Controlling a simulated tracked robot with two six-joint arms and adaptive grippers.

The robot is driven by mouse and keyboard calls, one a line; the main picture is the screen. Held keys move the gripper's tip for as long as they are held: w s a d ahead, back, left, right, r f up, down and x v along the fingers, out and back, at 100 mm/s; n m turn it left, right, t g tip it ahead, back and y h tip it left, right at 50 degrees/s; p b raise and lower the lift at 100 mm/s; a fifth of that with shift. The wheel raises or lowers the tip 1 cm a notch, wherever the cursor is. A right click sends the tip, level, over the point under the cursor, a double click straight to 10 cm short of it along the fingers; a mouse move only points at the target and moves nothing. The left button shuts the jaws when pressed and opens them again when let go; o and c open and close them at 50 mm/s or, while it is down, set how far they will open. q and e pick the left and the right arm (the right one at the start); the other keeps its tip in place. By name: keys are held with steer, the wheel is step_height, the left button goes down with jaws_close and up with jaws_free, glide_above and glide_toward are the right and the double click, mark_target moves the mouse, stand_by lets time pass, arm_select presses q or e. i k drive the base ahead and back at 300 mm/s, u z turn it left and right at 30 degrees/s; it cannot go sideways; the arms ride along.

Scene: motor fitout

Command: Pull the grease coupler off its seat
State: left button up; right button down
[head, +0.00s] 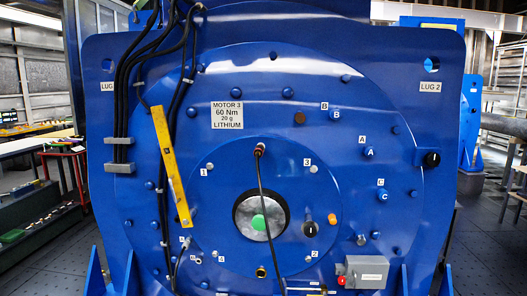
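A blue motor end plate (230,65) fills most of the head view. A small coupler with a reddish and metal body (259,150) sits on the plate above the central shaft, at the upper end of a thin black hose (265,200); I take it to be the grease coupler. The hose hangs from it in front of the shaft and runs down out of the picture. Whether the coupler is fully seated cannot be told at this size. Neither of my grippers shows in the head view.
The shaft end with a green centre (258,222) lies below the coupler. A yellow bar (171,165) and black cables (122,90) are on the left. A grey box with a red knob (366,272) is at lower right. Dark pegs (310,228) and coloured caps (332,219) stick out nearby.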

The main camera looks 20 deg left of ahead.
mark_target(259, 149)
steer(key=i, duration=0.9)
